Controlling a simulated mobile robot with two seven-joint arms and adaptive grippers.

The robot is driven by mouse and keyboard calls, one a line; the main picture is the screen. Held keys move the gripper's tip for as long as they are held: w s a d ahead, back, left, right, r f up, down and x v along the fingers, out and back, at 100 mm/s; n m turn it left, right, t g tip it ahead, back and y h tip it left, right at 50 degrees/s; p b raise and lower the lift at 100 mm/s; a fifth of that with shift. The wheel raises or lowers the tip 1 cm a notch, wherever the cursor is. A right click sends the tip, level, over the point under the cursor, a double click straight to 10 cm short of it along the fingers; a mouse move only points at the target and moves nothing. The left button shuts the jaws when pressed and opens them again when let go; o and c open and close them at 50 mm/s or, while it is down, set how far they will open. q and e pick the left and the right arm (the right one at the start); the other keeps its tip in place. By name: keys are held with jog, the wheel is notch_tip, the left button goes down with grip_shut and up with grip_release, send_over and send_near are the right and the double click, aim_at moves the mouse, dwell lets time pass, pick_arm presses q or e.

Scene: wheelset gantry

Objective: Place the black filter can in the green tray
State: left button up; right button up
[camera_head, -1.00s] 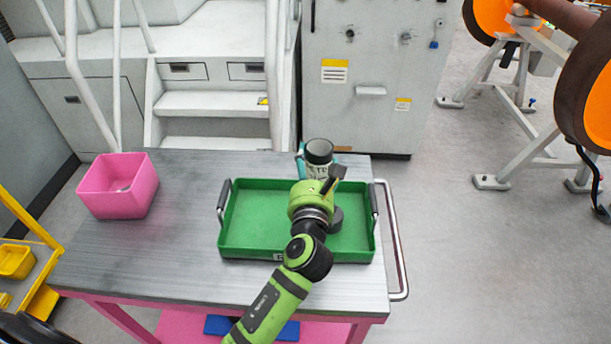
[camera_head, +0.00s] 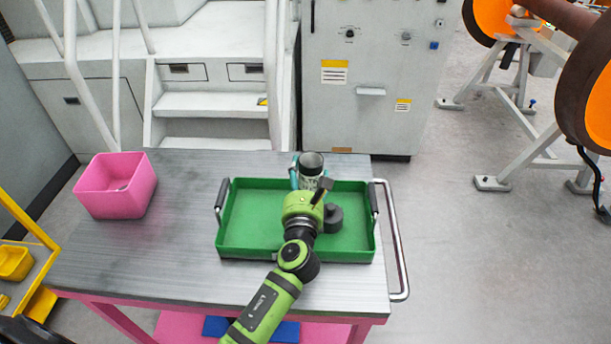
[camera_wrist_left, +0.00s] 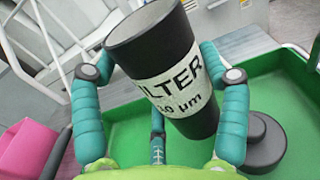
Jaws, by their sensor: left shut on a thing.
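The black filter can (camera_head: 311,164) has a white label, and it shows large in the left wrist view (camera_wrist_left: 160,62). My left gripper (camera_head: 306,180) is shut on it, with teal fingers around the can, also in the left wrist view (camera_wrist_left: 160,95). The can is held over the back part of the green tray (camera_head: 252,215); its lower end is hidden in the head view, and I cannot tell whether it touches the tray floor. The tray lies on the cart top. My right gripper is not in view.
A dark round object (camera_head: 333,218) stands in the tray just right of my gripper, also in the left wrist view (camera_wrist_left: 266,142). A pink bin (camera_head: 117,187) stands on the cart's left. The grey cart top (camera_head: 160,245) between them is clear.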

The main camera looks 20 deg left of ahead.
pick_arm(q)
jog(key=shift+f, duration=0.45)
jog(key=o, duration=1.3)
jog(key=shift+o, duration=0.2)
jog(key=shift+r, duration=0.1)
jog(key=shift+r, duration=0.4)
jog(key=shift+s+d, duration=0.15)
jog(key=shift+s, duration=0.1)
jog(key=b+v, duration=0.1)
jog(key=v, duration=1)
jog(key=shift+s+b, duration=0.25)
jog(key=shift+b, duration=0.05)
jog(key=shift+r, duration=0.15)
